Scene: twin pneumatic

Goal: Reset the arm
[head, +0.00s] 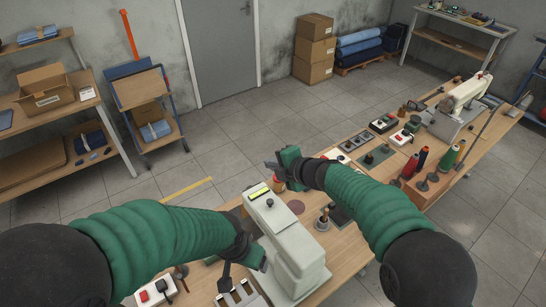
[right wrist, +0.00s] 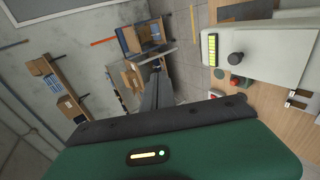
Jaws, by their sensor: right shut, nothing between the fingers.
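My right arm (head: 375,205), in a green sleeve, reaches in from the lower right of the head view. Its gripper (head: 271,165) is beyond the cream machine head with a yellow display (head: 285,245), shut and empty above the table's far edge. In the right wrist view its dark fingers (right wrist: 157,70) are together, with the machine (right wrist: 255,45) to their right, apart from them. My left arm (head: 155,240) comes in from the left. Its green-and-black end (head: 250,255) is beside the machine's left side; its fingertips are not clear, and I cannot tell whether it touches.
The wooden table (head: 350,238) holds thread cones (head: 447,158), small control boxes (head: 384,123) and a sewing machine (head: 465,95). A red-button box (head: 153,291) is at the near left. A blue cart (head: 150,105) and shelves stand beyond open tiled floor (head: 240,125).

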